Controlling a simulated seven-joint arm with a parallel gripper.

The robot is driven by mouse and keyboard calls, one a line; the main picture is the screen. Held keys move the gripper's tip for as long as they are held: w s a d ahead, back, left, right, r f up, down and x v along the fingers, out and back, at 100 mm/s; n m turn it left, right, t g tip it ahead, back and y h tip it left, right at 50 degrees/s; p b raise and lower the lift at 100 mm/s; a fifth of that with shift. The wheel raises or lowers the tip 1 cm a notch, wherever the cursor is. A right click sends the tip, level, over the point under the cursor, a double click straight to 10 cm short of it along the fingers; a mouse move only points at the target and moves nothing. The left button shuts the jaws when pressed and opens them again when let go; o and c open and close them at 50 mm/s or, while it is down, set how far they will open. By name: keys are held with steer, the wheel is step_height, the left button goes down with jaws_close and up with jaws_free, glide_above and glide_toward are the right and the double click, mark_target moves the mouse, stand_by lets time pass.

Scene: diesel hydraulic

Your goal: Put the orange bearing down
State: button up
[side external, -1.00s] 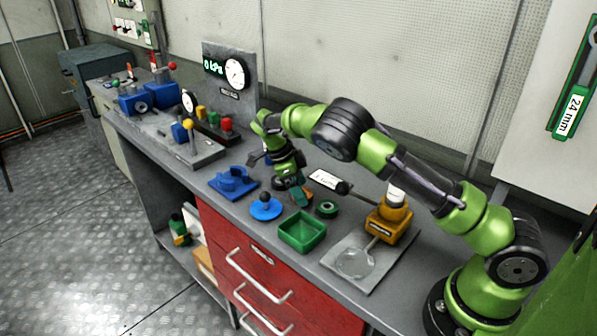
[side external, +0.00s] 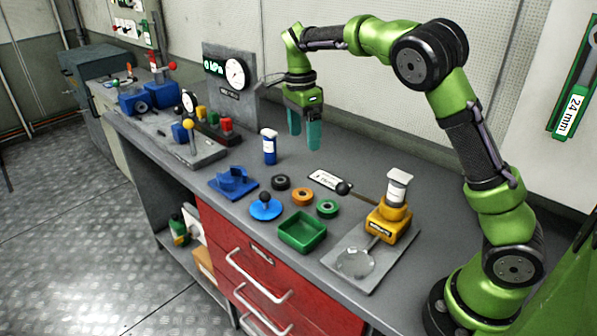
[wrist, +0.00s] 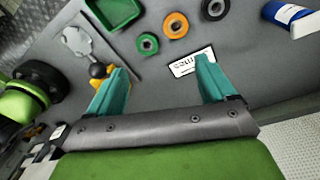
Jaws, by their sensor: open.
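The orange bearing (side external: 302,197) lies flat on the grey bench, between a black bearing (side external: 281,182) and a green bearing (side external: 327,208). The orange bearing also shows in the wrist view (wrist: 176,25), with the green one (wrist: 147,43) beside it. My gripper (side external: 304,143) is raised above the back of the bench, its teal fingers apart with nothing between them. In the wrist view my gripper (wrist: 160,85) is likewise open and empty, clear of all the bearings.
A green tray (side external: 302,232) and a blue knobbed disc (side external: 265,208) stand in front of the bearings. A white label (side external: 330,180) lies behind them. A blue-and-white bottle (side external: 269,146) stands back left. A yellow pump unit (side external: 388,221) is at right.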

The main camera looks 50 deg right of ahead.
steer(key=s+a+r+n+t, duration=0.1)
steer(key=s+a+n+t, duration=0.1)
steer(key=s+n, duration=0.4)
steer(key=s+a+r+n+t+y, duration=0.1)
steer(key=s+a+r+n+t, duration=0.1)
steer(key=s+n, duration=0.4)
steer(key=s+a+r+n+t+y, duration=0.1)
steer(key=s+a+n+t, duration=0.3)
steer(key=s, duration=0.6)
steer(key=shift+s+a+r+n, duration=0.3)
steer(key=shift+s+r+n, duration=0.15)
steer(key=shift+n, duration=0.55)
